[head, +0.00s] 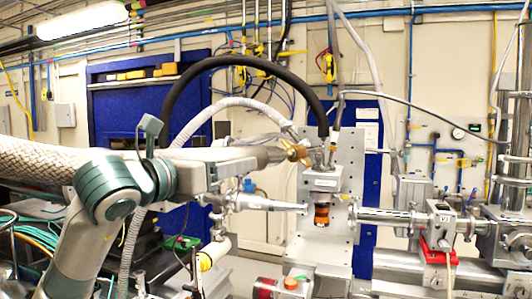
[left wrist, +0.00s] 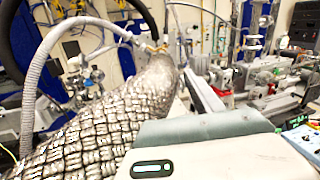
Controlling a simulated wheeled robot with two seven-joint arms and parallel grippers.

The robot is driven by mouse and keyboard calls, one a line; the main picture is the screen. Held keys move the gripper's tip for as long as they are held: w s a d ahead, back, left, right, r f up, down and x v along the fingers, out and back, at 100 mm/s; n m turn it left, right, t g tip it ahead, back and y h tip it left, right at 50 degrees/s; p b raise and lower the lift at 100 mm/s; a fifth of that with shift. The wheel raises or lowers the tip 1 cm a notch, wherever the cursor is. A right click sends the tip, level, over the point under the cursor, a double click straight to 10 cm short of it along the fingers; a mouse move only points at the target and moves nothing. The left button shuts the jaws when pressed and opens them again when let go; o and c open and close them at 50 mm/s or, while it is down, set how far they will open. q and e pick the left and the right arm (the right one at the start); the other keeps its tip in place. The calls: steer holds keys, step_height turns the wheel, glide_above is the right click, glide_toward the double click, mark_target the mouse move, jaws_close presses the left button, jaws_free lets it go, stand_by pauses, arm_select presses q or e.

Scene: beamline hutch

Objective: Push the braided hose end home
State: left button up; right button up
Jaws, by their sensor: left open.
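The braided hose (head: 38,160) is thick and silvery and comes in from the left in the head view, passing behind my left arm. Its end part (head: 272,155) shows beyond my gripper, close to a brass fitting (head: 298,152). I cannot tell whether they touch or how deep the end sits. In the left wrist view the hose (left wrist: 95,100) runs large from lower left towards the fitting (left wrist: 150,48). My left gripper (head: 252,160) is open beside the hose, its fingertips just short of the fitting. One finger (left wrist: 205,95) shows right of the hose. My right gripper is out of view.
A black hose (head: 245,61) arches over the gripper to a metal block (head: 323,180) on an upright plate (head: 346,150). A grey corrugated hose (head: 225,103) curves behind the arm. A horizontal beam pipe (head: 385,215) with a red-based stand (head: 436,250) lies right.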

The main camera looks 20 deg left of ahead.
mark_target(266, 156)
arm_select(q)
steer(key=p+x, duration=0.2)
steer(key=x, duration=0.3)
steer(key=shift+w+r, duration=0.1)
steer(key=shift+r, duration=0.05)
steer(key=p+x, duration=0.3)
steer(key=x, duration=0.4)
steer(key=shift+w+d, duration=0.15)
steer(key=shift+w, duration=0.2)
steer(key=shift+w+d+p, duration=0.15)
steer(key=shift+w+p, duration=0.2)
steer(key=shift+w, duration=0.15)
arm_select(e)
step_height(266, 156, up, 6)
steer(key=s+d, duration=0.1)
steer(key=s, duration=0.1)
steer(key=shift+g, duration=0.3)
arm_select(q)
steer(key=shift+c, duration=0.3)
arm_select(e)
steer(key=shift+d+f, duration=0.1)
arm_select(q)
steer(key=c, duration=0.8)
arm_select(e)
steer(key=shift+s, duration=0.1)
